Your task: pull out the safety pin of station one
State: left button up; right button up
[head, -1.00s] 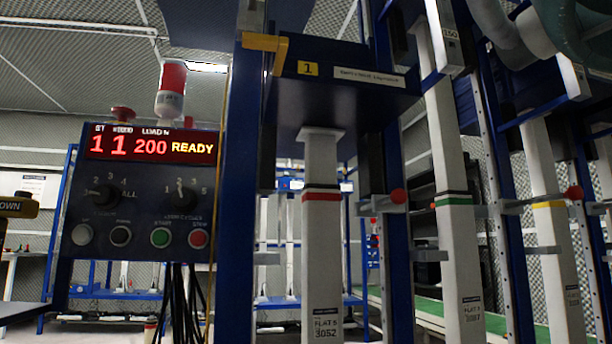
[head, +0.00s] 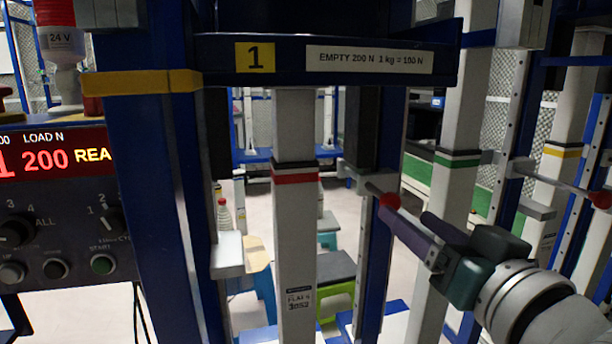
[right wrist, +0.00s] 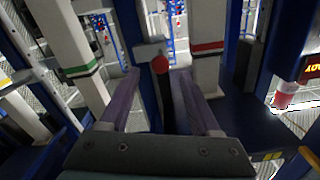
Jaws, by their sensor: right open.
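The safety pin of station one has a red ball knob (head: 389,201) on a grey rod, set in the bracket beside the red-banded white column (head: 294,230). My right gripper (head: 404,213) comes in from the right with its fingers at the knob. In the right wrist view the red knob (right wrist: 160,64) shows between the tips of the spread purple fingers (right wrist: 158,78). The gripper is open; I cannot tell if a finger touches the knob. The yellow "1" label (head: 255,57) is on the blue crossbeam above. My left gripper is out of view.
The neighbouring station's green-banded column (head: 456,160) is close to my right arm. Another red knob (head: 601,200) sits at the far right. Stools stand on the floor behind.

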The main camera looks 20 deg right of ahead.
aim_at(381, 192)
jog(key=w, duration=0.4)
jog(key=w+b, duration=0.1)
jog(key=w, duration=0.3)
jog(key=shift+w+d, duration=0.2)
jog(key=shift+w, duration=0.15)
jog(key=shift+c, duration=0.2)
grip_shut()
dwell(0.8)
